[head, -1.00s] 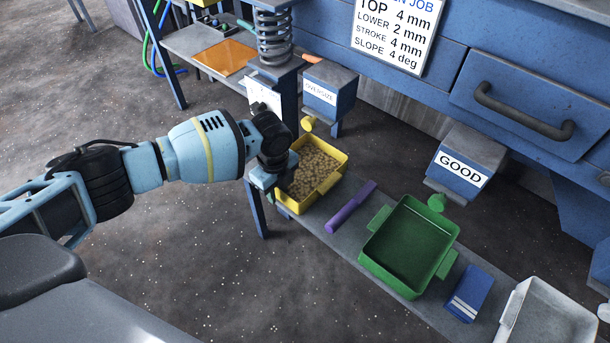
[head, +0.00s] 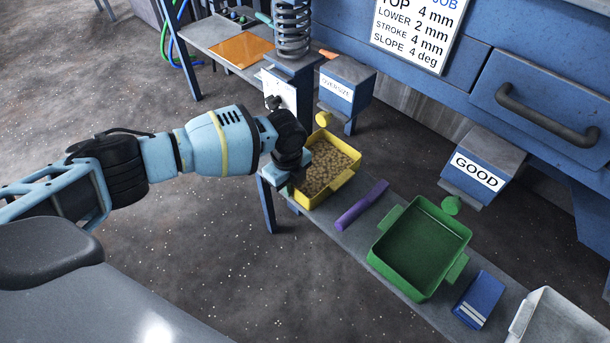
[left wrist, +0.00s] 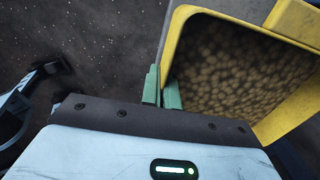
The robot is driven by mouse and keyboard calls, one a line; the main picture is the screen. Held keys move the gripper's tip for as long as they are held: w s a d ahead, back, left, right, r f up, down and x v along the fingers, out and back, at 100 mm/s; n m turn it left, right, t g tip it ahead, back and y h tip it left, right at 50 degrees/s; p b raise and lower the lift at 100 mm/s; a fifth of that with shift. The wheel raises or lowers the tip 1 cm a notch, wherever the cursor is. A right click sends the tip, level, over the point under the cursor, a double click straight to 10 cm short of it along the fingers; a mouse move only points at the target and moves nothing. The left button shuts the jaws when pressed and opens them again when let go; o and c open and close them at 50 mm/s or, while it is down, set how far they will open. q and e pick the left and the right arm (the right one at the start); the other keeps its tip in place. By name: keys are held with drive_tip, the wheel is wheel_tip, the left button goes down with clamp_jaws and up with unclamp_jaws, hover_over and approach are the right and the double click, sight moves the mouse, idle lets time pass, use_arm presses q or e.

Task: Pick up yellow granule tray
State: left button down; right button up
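The yellow granule tray (head: 343,181), full of brown granules, is at the far left end of the low grey bench, below the oversize chute. It looks level. My left gripper (head: 290,179) is at its left end, with its fingertips hidden in the head view. In the left wrist view, the two green fingers (left wrist: 162,92) are close together, with the yellow tray's wall (left wrist: 167,60) appearing to run between them. Whether the tray touches the bench is hard to tell. My right gripper is in neither view.
A purple bar (head: 361,206), a green tray (head: 378,262), a blue box (head: 478,300) and a pale tray (head: 548,318) lie along the bench (head: 343,236). The oversize chute (head: 345,88) and good chute (head: 482,168) overhang it. Open floor lies in front.

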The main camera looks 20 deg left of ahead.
use_arm(q)
drive_tip(key=shift+r, duration=0.35)
wheel_tip(320, 180, up, 3)
drive_tip(key=shift+r+p, duration=0.1)
drive_tip(key=shift+p, duration=0.75)
drive_tip(key=s+a+r+p, duration=0.1)
drive_tip(key=s+a+p, duration=0.4)
drive_tip(key=s+a, duration=0.5)
drive_tip(key=shift+s+a, duration=0.15)
drive_tip(key=shift+s, duration=0.95)
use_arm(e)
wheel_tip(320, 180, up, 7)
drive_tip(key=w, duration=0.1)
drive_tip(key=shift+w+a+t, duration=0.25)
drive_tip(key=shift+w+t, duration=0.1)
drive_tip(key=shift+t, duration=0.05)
use_arm(q)
drive_tip(key=shift+r, duration=0.15)
